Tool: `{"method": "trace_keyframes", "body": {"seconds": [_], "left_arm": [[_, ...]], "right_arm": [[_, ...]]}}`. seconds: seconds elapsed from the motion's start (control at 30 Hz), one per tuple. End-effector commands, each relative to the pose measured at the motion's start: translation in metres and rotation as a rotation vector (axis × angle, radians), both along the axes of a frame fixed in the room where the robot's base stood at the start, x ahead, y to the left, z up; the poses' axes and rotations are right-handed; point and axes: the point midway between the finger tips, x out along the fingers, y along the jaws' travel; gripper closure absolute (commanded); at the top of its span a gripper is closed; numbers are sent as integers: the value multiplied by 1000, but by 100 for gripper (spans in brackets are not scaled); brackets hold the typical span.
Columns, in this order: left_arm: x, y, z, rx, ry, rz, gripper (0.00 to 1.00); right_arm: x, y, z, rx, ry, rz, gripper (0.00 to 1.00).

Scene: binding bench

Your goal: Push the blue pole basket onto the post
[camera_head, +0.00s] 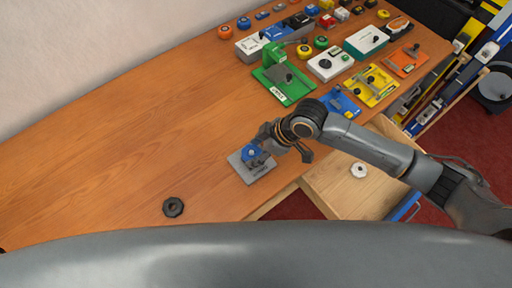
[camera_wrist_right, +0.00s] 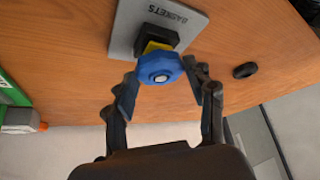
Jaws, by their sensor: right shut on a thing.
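The blue pole basket (camera_head: 253,151) is a round, lobed blue piece with a light metal centre, also seen close up in the right wrist view (camera_wrist_right: 160,70). My right gripper (camera_head: 262,149) is shut on it, one finger on each side. It is over the grey plate (camera_head: 240,170) marked "BASKETS" (camera_wrist_right: 125,30). A yellow and black part (camera_wrist_right: 156,42) shows on the plate just behind the basket. The basket hides the post, so I cannot tell how far it is on it. My left gripper is not in view.
A black lobed disc (camera_head: 173,207) lies on the bench to the left. A white disc (camera_head: 359,170) lies in the open wooden drawer (camera_head: 335,195) at the right. A green fixture (camera_head: 282,85) and several coloured fixtures stand behind.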

Motion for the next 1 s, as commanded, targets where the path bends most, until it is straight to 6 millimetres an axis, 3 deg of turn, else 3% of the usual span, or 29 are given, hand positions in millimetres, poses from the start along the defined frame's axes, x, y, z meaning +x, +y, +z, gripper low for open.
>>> {"method": "trace_keyframes", "body": {"seconds": [1.0], "left_arm": [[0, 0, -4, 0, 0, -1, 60]], "right_arm": [[0, 0, -9, 1, 0, 0, 69]]}}
